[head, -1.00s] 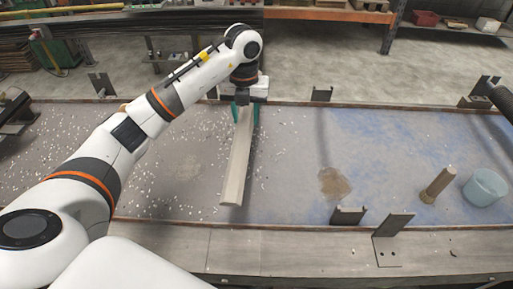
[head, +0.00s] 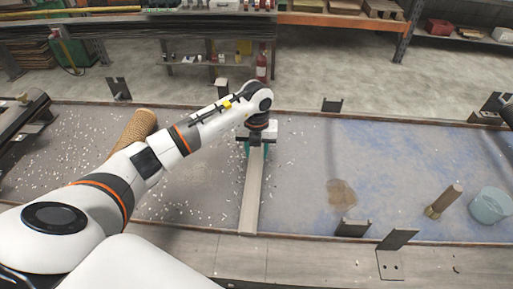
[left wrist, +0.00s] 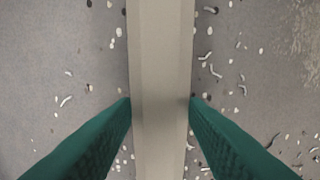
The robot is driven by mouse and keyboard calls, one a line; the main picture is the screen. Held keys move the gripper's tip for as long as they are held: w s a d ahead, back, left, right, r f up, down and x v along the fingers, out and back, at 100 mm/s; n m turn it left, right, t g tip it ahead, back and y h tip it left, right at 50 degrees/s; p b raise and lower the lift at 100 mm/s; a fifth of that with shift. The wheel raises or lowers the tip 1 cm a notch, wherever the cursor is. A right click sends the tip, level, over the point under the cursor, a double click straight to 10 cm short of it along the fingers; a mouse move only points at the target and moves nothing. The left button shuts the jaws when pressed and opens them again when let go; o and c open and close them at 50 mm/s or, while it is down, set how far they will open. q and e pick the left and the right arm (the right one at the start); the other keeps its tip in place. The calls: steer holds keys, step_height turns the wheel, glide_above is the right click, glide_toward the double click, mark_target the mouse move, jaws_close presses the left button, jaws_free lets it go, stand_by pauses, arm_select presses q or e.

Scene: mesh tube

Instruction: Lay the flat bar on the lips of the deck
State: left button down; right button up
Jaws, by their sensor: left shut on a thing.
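The flat bar (head: 251,195) is a long pale beige strip, running from far to near over the deck (head: 300,190). My left gripper (head: 255,146) is shut on it near its far end. In the left wrist view the teal fingers (left wrist: 160,112) press on both sides of the bar (left wrist: 160,50). The bar's near end lines up with the deck's near lip (head: 330,238); I cannot tell whether it touches. The far lip (head: 385,118) runs behind my gripper, and the far end of the bar is hidden there. My right gripper is not in view.
A tan mesh tube (head: 134,128) lies partly behind my left arm. White chips litter the left of the deck. A brown patch (head: 341,193), a brush-like post (head: 446,199) and a pale blue tub (head: 490,205) are on the right. Dark brackets (head: 397,240) stand along the near edge.

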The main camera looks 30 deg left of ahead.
mark_target(257, 154)
arm_select(q)
steer(key=shift+r, duration=0.1)
steer(key=c, duration=0.9)
jaws_free()
steer(key=shift+o, duration=0.2)
steer(key=shift+r+b, duration=0.3)
steer(key=shift+r, duration=0.1)
step_height(257, 154, up, 11)
steer(key=b, duration=0.2)
